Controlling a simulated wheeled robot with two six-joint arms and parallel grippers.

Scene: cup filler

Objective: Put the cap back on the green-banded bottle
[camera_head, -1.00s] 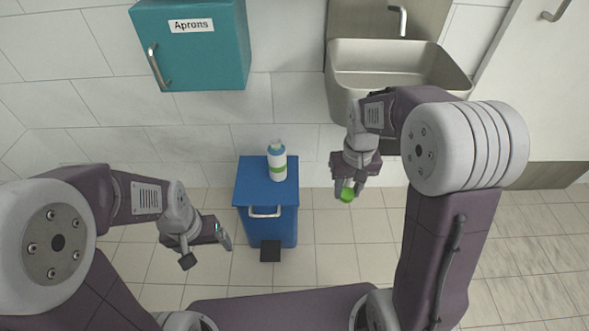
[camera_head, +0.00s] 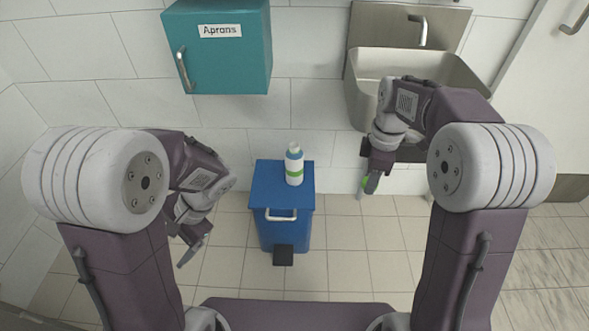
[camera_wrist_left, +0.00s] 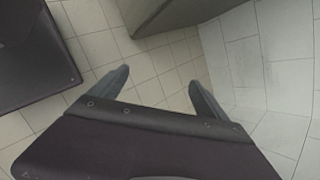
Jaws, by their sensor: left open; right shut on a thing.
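My right gripper (camera_head: 368,186) is to the right of the bottle, pointing down, shut on a green cap (camera_head: 365,182) that is partly hidden by the fingers. My left gripper (camera_head: 188,250) is low at the left of the bin, apart from the bottle. In the left wrist view its two fingers (camera_wrist_left: 157,92) are spread with nothing between them.
The blue bin (camera_head: 266,187) with a front handle and black pedal (camera_head: 283,256) stands on the tiled floor. A teal aprons cabinet (camera_head: 222,62) hangs above it. A metal sink (camera_head: 357,100) is behind my right arm. The floor between bin and right gripper is clear.

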